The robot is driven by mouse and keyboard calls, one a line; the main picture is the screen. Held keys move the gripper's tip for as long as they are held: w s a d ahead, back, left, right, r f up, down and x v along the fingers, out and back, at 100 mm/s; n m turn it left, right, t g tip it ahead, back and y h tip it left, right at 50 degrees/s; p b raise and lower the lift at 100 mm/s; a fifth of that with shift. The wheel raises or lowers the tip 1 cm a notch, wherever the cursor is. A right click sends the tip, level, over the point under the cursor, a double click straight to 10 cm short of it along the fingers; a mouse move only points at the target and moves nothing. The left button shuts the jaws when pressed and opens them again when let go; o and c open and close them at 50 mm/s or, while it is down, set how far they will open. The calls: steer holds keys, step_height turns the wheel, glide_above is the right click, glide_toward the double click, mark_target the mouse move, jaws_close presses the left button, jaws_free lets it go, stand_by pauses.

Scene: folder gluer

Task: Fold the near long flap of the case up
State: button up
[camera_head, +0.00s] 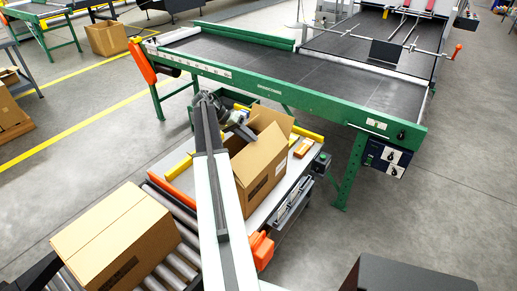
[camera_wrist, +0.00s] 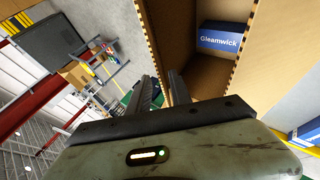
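The case (camera_head: 266,170) is a brown cardboard box, open at the top, on the bench beside the roller conveyor. A raised panel shows at its far side; I cannot tell clearly which panel facing me is the near long flap. My gripper (camera_head: 238,124) is at the case's upper left, partly hidden by my arm. In the wrist view its two dark fingers (camera_wrist: 163,82) stand apart, with a corrugated edge of the case (camera_wrist: 153,50) running up between them. I cannot tell whether they touch it. A blue "Gleamwick" pack (camera_wrist: 222,40) shows inside the case.
A closed carton (camera_head: 118,240) sits on the rollers (camera_head: 186,262) at lower left. A green-framed belt conveyor (camera_head: 300,75) stands behind the bench. A small orange-brown block (camera_head: 304,147) lies right of the case. Open floor is at right.

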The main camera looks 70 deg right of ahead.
mark_target(260, 145)
steer(key=b+x, duration=0.4)
steer(key=x, duration=0.2)
steer(key=shift+s+f, duration=0.2)
steer(key=shift+f, duration=0.15)
steer(key=shift+r, duration=0.15)
jaws_close()
stand_by(0.8)
